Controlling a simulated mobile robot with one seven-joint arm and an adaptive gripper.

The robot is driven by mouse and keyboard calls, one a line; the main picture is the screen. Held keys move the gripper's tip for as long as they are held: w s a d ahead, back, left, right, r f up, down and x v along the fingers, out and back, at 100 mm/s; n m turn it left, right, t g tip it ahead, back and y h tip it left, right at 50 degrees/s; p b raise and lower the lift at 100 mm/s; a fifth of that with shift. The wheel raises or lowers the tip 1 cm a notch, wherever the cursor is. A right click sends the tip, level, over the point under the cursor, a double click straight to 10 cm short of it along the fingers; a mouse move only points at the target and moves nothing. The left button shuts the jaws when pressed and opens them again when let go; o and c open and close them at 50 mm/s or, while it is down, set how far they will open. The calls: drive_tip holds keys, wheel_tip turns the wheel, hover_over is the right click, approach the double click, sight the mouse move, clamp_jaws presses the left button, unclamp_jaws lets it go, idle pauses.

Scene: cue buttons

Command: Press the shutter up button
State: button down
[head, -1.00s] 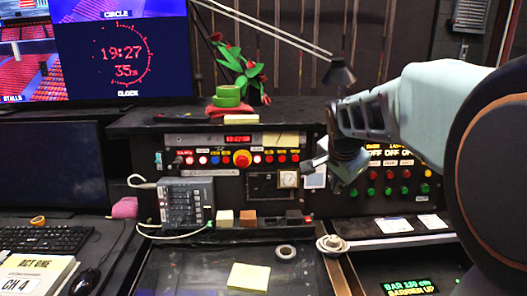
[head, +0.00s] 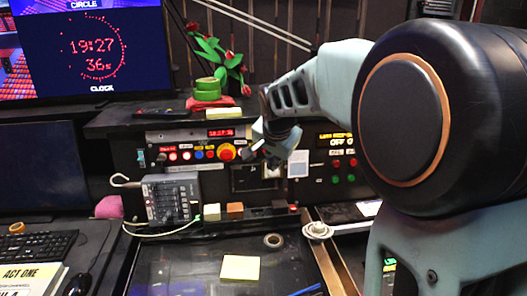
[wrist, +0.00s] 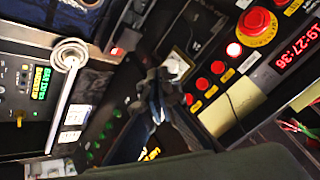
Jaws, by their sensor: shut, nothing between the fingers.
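I cannot read the labels, so I cannot tell which is the shutter up button. My gripper (head: 256,145) is shut and empty, in front of the panel just right of the mushroom button, and hides the panel behind it. In the wrist view the shut fingers (wrist: 156,88) point towards the panel, with a row of red buttons (wrist: 218,67) and the mushroom button (wrist: 257,26) to their upper right.
Red and green buttons (head: 344,178) sit on the right panel, partly behind my arm. A small grey mixer (head: 168,198) with cables stands below the row. Green tape and a plant (head: 222,52) stand on the shelf above. A sticky note (head: 240,267) lies on the desk.

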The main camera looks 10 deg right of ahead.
drive_tip(key=w+f+p, duration=0.1)
drive_tip(key=w+p, duration=0.2)
drive_tip(key=w, duration=0.5)
drive_tip(key=shift+w+f, duration=0.15)
drive_tip(key=shift+w, duration=0.2)
idle(1.2)
drive_tip(key=shift+w, duration=0.4)
